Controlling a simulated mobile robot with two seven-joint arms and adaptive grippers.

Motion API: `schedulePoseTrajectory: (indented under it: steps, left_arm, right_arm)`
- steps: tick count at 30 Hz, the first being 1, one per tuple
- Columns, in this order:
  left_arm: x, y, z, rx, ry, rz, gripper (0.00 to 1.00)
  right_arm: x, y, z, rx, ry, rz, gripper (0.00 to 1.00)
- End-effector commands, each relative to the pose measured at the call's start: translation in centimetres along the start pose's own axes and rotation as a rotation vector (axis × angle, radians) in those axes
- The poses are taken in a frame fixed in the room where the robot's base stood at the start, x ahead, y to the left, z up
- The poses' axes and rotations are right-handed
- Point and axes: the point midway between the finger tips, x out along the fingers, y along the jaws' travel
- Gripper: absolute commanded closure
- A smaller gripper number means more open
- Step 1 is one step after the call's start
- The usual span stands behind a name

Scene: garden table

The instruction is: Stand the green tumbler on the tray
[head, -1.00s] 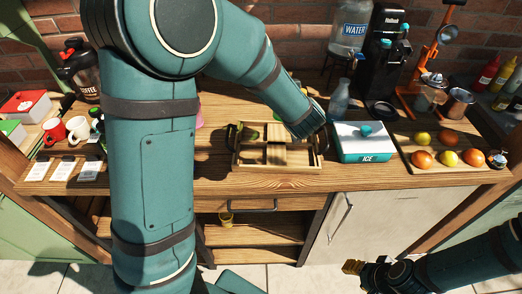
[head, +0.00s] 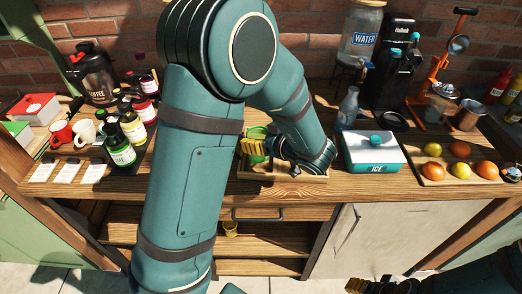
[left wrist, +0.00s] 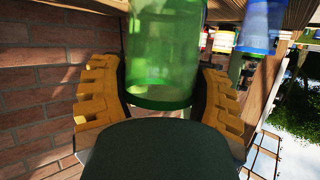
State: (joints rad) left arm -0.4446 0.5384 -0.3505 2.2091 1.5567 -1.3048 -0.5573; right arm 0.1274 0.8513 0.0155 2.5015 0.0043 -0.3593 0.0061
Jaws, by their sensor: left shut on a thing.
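The green tumbler (head: 258,132) is clear green and looks upright in the head view. My left gripper (head: 255,147) is shut on it, with yellow fingers on either side. In the left wrist view the tumbler (left wrist: 163,60) fills the space between the fingers. The wooden tray (head: 290,179) lies on the counter, and the tumbler shows over its left part. My wrist hides much of the tray, and I cannot tell whether the tumbler touches it. My right gripper (head: 355,285) shows only partly at the bottom edge.
A white and teal ice box (head: 372,158) stands right of the tray, with a glass bottle (head: 348,108) behind it. A fruit board (head: 440,176) is farther right. Several bottles (head: 122,152) and two mugs (head: 84,131) stand at the left. My left arm hides the counter between.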

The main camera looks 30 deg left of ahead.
Motion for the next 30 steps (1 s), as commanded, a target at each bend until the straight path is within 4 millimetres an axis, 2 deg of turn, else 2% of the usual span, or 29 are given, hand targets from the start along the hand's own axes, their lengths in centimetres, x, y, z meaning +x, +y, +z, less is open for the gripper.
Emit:
schedulePoseTrajectory:
  steps: [11,23,24,26,27,30]
  left_arm:
    - [1.5,0.1,3.5,0.002,0.001,0.000,0.74]
    - [1.6,0.2,3.8,0.001,0.000,0.001,0.74]
    - [1.6,0.2,3.8,0.000,0.000,0.001,0.24]
    - [1.6,0.2,3.8,0.000,0.000,0.001,0.03]
    - [1.6,0.2,3.8,0.000,0.000,0.001,0.00]
    - [1.6,0.2,3.8,0.000,0.000,0.001,0.00]
  right_arm:
    - [1.1,0.4,0.5,-0.003,-0.010,-0.001,0.53]
    - [1.1,0.4,0.5,-0.003,-0.011,-0.001,0.53]
    - [1.1,0.4,0.5,-0.003,-0.011,-0.001,0.53]
    - [1.1,0.4,0.5,-0.003,-0.011,-0.001,0.53]
    - [1.1,0.4,0.5,-0.003,-0.011,-0.001,0.53]
    - [1.1,0.4,0.5,-0.003,-0.011,-0.001,0.53]
